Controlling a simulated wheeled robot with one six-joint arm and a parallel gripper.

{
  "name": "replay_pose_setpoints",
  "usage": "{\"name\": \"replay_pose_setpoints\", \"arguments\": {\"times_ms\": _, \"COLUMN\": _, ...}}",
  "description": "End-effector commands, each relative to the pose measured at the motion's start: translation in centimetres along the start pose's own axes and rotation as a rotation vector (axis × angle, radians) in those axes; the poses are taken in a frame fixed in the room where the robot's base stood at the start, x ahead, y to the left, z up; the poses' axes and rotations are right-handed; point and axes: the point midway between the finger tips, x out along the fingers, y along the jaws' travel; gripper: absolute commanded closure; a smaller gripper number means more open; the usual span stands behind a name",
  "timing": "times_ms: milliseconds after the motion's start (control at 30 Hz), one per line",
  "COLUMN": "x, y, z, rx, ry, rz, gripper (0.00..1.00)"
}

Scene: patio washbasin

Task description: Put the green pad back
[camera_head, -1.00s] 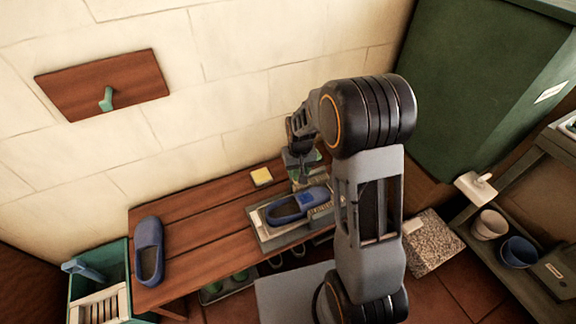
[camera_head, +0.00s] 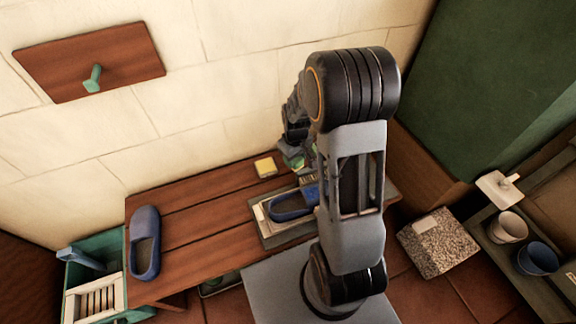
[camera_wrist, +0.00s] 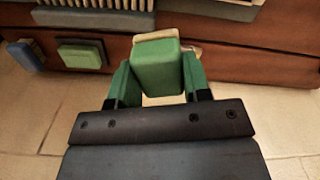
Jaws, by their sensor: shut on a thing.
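In the wrist view a green pad (camera_wrist: 157,66) sits between the green fingers of my gripper (camera_wrist: 158,84), which is shut on it. A cream edge shows at the pad's far end. The held pad is above the back edge of the wooden bench (camera_wrist: 265,66), near the wall. In the head view my gripper (camera_head: 294,160) is small and partly hidden by my arm. A yellow pad (camera_head: 265,167) lies on the bench just left of it. In the wrist view another green block (camera_wrist: 82,53) and a blue block (camera_wrist: 26,55) lie along the bench.
A blue slipper (camera_head: 292,202) lies in a tray (camera_head: 270,236) on the bench, in front of my gripper. Another blue slipper (camera_head: 145,243) stands at the left end. A wooden board with a green peg (camera_head: 94,79) is on the wall. The bench between the slippers is clear.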

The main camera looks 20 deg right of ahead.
Motion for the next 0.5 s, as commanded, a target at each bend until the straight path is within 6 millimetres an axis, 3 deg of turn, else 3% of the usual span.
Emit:
{"name": "replay_pose_setpoints", "arguments": {"times_ms": 33, "x": 1.1, "y": 0.6, "z": 0.7, "rx": -0.025, "ry": 0.000, "rz": 0.000, "gripper": 0.78}}
{"name": "replay_pose_setpoints", "arguments": {"times_ms": 167, "x": 2.3, "y": 1.8, "z": 0.7, "rx": -0.089, "ry": 0.000, "rz": 0.000, "gripper": 0.78}}
{"name": "replay_pose_setpoints", "arguments": {"times_ms": 500, "x": 6.1, "y": 5.5, "z": -6.3, "rx": -0.111, "ry": 0.001, "rz": 0.001, "gripper": 0.78}}
